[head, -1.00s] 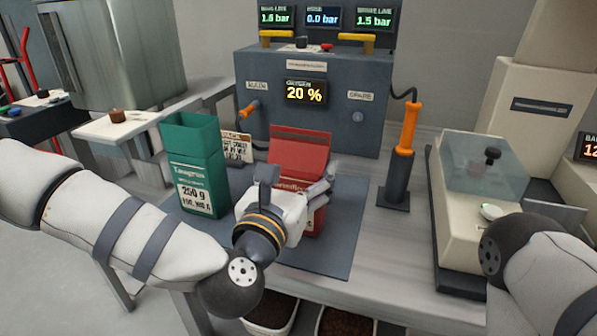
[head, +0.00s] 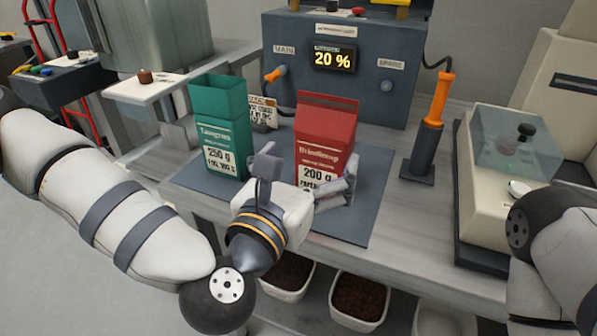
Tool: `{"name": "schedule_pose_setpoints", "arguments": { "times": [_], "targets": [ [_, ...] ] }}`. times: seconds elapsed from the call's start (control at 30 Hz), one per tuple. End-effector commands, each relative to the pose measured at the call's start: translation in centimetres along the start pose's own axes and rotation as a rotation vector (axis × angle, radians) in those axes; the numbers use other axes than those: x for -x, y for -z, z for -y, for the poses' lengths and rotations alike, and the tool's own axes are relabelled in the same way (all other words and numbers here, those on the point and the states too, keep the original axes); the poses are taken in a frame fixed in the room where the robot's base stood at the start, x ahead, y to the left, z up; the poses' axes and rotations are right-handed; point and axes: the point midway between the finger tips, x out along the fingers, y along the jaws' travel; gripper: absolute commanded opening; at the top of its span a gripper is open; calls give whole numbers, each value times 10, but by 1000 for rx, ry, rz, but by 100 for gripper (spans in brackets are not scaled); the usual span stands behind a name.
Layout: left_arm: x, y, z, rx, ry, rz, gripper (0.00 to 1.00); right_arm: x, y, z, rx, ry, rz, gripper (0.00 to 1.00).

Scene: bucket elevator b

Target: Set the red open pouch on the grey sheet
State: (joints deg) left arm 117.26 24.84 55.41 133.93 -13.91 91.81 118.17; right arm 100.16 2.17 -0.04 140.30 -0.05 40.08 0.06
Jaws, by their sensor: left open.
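The red pouch (head: 325,135) stands upright on the grey sheet (head: 350,228), right of the green pouch. Its front label reads 200 g, and its lower front is partly hidden by my gripper. My left gripper (head: 306,178) is open in front of the pouch, low over the near part of the sheet. Its two fingers are spread, with nothing held between them that I can see. I cannot tell whether a fingertip still touches the pouch. My right arm shows at the right edge, but its gripper is out of view.
An open green pouch (head: 220,130) stands on the sheet's left part, with a small card (head: 263,112) behind it. An orange-handled tool (head: 433,115) stands right of the sheet. A scale with a clear cover (head: 515,140) is farther right. Bins of dark beans (head: 358,300) sit below the table.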

Motion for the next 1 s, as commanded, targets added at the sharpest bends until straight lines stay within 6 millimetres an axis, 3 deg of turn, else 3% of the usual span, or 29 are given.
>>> {"name": "schedule_pose_setpoints", "arguments": {
  "times": [0.1, 0.2, 0.43, 0.5, 0.57, 0.67, 0.7, 0.77, 0.8, 0.9, 1.0],
  "targets": [
    [29, 1, 0, 1, 1, -3, 95, 1, 0, 0, 0, 0, -3, 0],
    [44, 0, 0, 0, 1, -1, 95, 4, 2, 0, 0, 1, -11, 0],
    [54, 4, 1, -13, 5, -9, 95, 5, 2, 0, -1, 1, -13, 0],
    [59, 28, 11, -123, 54, -75, 95, 5, 2, 0, 0, 1, -13, 0],
    [73, 73, 26, -328, 161, -189, 95, 5, 2, 0, -1, 1, -13, 0],
    [134, 181, 48, -818, 504, -416, 95, 5, 2, 0, -1, 1, -12, 0],
    [169, 221, 49, -1013, 684, -483, 95, 5, 2, 0, -1, 1, -12, 0],
    [229, 272, 41, -1272, 982, -544, 95, 5, 2, 0, -1, 1, -12, 0],
    [270, 298, 30, -1413, 1191, -559, 95, 5, 2, 0, -1, 1, -12, 0],
    [360, 334, -7, -1637, 1689, -512, 95, 5, 2, 0, -1, 1, -13, 0],
    [421, 342, -41, -1708, 2057, -408, 95, 5, 2, 0, 0, 1, -13, 0]
  ]
}}
